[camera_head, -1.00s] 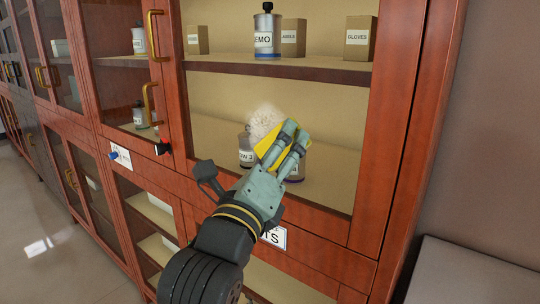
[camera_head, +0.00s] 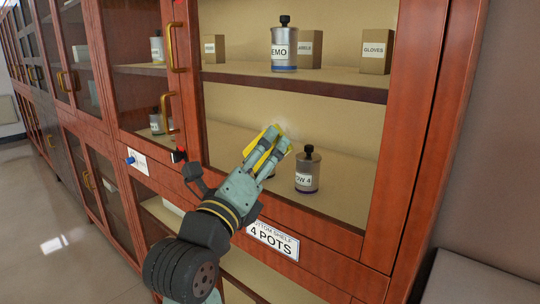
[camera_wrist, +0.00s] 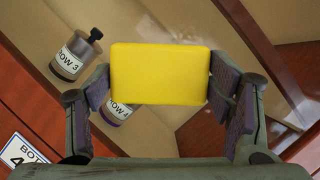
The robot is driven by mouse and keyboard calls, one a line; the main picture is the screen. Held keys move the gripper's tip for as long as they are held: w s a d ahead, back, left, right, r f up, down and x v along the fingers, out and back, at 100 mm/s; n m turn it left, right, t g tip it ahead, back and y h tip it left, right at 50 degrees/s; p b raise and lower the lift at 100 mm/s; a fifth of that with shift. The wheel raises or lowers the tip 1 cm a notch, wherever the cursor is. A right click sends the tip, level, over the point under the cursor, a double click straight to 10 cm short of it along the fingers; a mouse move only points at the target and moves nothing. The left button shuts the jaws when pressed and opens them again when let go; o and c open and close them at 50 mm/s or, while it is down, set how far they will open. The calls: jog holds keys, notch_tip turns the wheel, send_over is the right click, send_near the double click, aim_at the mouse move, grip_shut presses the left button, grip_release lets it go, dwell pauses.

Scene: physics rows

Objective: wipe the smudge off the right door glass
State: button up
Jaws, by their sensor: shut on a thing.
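My gripper (camera_head: 272,143) is shut on a yellow sponge (camera_head: 271,132), held up at the lower part of the right door glass (camera_head: 350,125). In the wrist view the sponge (camera_wrist: 160,75) sits squarely between both fingers. A faint pale smudge (camera_head: 284,127) shows on the glass just right of the sponge's top. Any part of it behind the sponge is hidden. The sponge looks at or very near the glass; I cannot tell if it touches.
Behind the glass stand a ROW 4 pot (camera_head: 307,170) and, in the wrist view, a ROW 3 pot (camera_wrist: 72,58). A DEMO can (camera_head: 284,48) and boxes are on the upper shelf.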

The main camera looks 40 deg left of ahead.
jog(key=shift+w+a+r+p, duration=0.15)
jog(key=shift+a+r+p, duration=0.7)
jog(key=shift+p, duration=0.2)
jog(key=d, duration=0.2)
jog(key=d+b, duration=0.1)
jog(key=d, duration=0.4)
jog(key=shift+s+d+f, duration=0.1)
jog(key=shift+s+f, duration=0.15)
jog(key=shift+s, duration=0.1)
jog(key=shift+d+r+b, duration=0.1)
jog(key=shift+d+b, duration=0.5)
jog(key=shift+b, duration=0.3)
jog(key=shift+r, duration=0.1)
jog(key=shift+r+p, duration=0.1)
jog(key=shift+p, duration=0.25)
